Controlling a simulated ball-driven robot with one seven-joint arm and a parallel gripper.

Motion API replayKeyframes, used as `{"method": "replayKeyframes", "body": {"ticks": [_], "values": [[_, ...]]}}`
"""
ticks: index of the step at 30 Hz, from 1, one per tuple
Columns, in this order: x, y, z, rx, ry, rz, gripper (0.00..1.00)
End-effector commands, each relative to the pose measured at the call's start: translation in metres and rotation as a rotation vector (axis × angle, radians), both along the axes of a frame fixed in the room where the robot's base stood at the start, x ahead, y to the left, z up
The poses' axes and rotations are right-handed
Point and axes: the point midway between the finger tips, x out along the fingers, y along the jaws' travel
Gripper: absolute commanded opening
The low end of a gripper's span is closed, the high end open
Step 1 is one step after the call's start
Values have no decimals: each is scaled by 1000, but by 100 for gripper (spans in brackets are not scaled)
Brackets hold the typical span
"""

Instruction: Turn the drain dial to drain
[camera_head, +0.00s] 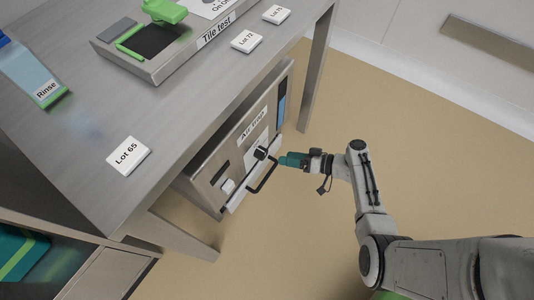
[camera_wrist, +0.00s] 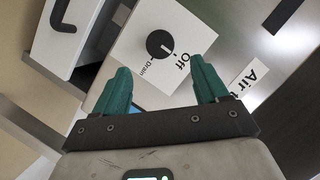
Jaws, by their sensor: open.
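The drain dial (camera_wrist: 158,43) is a round black knob on a white plate (camera_wrist: 190,32) in the wrist view. The plate is printed "Off" and "Drain". A pale line shows on the knob's face, but I cannot tell for sure which word it points to. In the head view the dial (camera_head: 261,153) sits on the front of the metal cabinet marked "Air trap" (camera_head: 239,151), under the table. My gripper (camera_wrist: 160,76) has teal fingers spread apart with nothing between them. It faces the plate, apart from the knob. In the head view my gripper (camera_head: 283,160) is just right of the dial.
A white front with a black bar handle (camera_wrist: 62,17) stands out beside the plate; the handle (camera_head: 263,179) also shows in the head view. The table (camera_head: 180,95) overhangs the cabinet, with a leg (camera_head: 315,75) behind. The tan floor (camera_head: 420,160) to the right is clear.

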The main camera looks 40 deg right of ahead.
Motion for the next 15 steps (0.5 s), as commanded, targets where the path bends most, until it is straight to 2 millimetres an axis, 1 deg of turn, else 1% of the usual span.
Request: {"method": "replayKeyframes", "body": {"ticks": [1, 9, 12, 15], "values": [[7, 5, -5, 1, 1, 3, 73], [48, 29, -19, -1, 2, 5, 73], [60, 35, -21, -1, 1, 5, 73], [67, 40, -24, 0, 2, 3, 73]]}}
